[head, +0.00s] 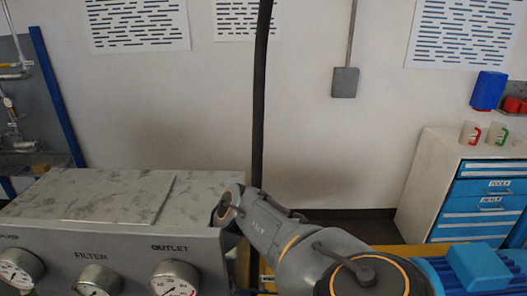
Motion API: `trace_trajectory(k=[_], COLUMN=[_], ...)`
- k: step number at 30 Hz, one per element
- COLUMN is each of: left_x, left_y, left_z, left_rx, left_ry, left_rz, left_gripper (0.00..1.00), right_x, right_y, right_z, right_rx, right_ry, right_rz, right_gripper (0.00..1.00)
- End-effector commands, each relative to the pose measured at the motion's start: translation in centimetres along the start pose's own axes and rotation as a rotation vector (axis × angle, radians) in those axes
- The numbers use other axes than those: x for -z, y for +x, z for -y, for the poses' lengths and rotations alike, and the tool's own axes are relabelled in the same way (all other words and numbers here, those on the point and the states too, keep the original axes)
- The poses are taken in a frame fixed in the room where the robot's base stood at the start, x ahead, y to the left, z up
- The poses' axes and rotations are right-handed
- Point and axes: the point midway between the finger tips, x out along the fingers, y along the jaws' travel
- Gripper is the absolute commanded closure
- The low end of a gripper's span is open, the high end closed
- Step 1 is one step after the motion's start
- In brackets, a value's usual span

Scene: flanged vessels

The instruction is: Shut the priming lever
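The cabinet (75,226) with several gauges fills the lower left. A white and blue drawer unit (424,180) is at the right wall.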

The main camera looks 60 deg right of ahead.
Motion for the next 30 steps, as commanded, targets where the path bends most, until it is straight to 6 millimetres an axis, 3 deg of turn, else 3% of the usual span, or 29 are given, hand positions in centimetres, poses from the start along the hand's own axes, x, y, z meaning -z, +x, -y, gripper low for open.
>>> trace_trajectory(k=[5, 6, 9, 20, 30], left_x=[0.0, 0.0, 0.0, 0.2, 0.3], left_y=[0.1, 0.1, 0.1, 0.0, 0.0], left_z=[0.0, 0.0, 0.0, -0.1, -0.1], left_rx=[0.0, 0.0, 0.0, -0.001, -0.001], left_ry=[0.0, 0.0, 0.0, 0.001, 0.001], left_rz=[0.0, 0.0, 0.0, -0.006, -0.005], left_gripper=[0.56, 0.56, 0.56, 0.56, 0.56], right_x=[-0.3, -0.3, -0.3, 0.2, 4.5], right_y=[-0.1, -0.1, 0.0, -0.1, -0.8], right_z=[0.0, 0.0, 0.0, -0.2, -3.0], right_rx=[0.004, 0.004, 0.003, 0.001, 0.005], right_ry=[-0.003, -0.003, -0.003, -0.003, -0.002], right_rz=[0.01, 0.01, 0.008, 0.005, 0.006], right_gripper=[1.0, 0.73, 0.56, 0.56, 0.56])
